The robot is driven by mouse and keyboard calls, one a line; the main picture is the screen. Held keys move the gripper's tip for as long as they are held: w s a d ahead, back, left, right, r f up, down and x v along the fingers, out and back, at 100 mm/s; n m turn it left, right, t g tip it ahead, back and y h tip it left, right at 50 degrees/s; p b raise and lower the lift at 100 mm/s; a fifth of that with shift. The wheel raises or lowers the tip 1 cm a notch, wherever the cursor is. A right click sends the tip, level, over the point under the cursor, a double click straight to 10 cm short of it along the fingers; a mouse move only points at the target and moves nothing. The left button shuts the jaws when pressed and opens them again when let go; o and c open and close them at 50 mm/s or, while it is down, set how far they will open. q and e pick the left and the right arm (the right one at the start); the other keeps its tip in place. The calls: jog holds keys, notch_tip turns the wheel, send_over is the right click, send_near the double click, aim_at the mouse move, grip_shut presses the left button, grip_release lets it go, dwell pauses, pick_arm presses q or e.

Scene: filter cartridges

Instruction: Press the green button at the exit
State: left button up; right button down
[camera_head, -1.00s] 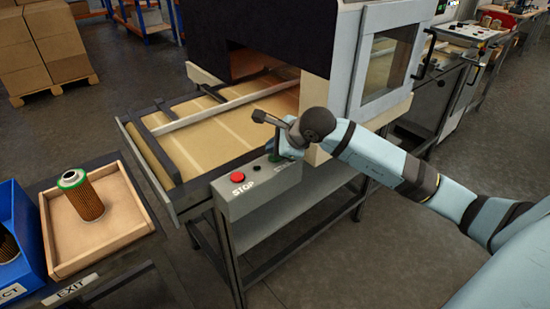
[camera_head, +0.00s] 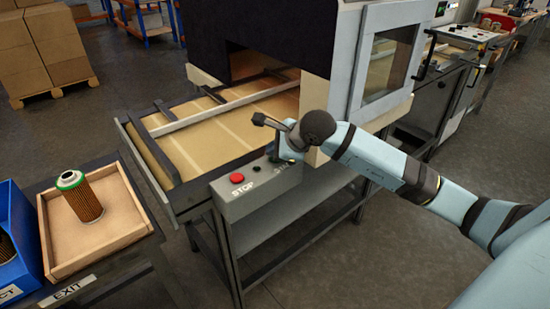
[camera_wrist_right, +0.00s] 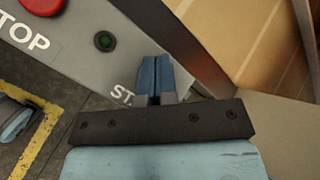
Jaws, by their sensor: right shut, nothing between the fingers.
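The green button (camera_wrist_right: 104,41) is small, dark green and round, set in the grey control box between the red stop button and a partly covered "ST..." label. In the head view it is a small dark dot (camera_head: 256,168) on the box top. My right gripper (camera_head: 273,160) is over the right part of the box. In the right wrist view its blue fingers (camera_wrist_right: 154,66) are shut and empty, over the panel to the right of and below the button. Whether the fingertips touch the panel, I cannot tell. My left gripper is out of view.
The red stop button (camera_head: 237,178) sits left of the green one. The control box (camera_head: 250,203) is fixed to the conveyor's front side (camera_head: 190,205). A wooden tray (camera_head: 110,250) with a green-topped filter cartridge (camera_head: 82,198) stands beside an EXIT label (camera_head: 66,291).

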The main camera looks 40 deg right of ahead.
jog(key=shift+f, duration=0.25)
jog(key=shift+r, duration=0.1)
dwell(0.3)
jog(key=shift+r, duration=0.8)
jog(key=shift+r+p, duration=0.45)
jog(key=shift+r, duration=0.1)
jog(key=shift+r+p, duration=0.85)
jog(key=shift+r, duration=1.15)
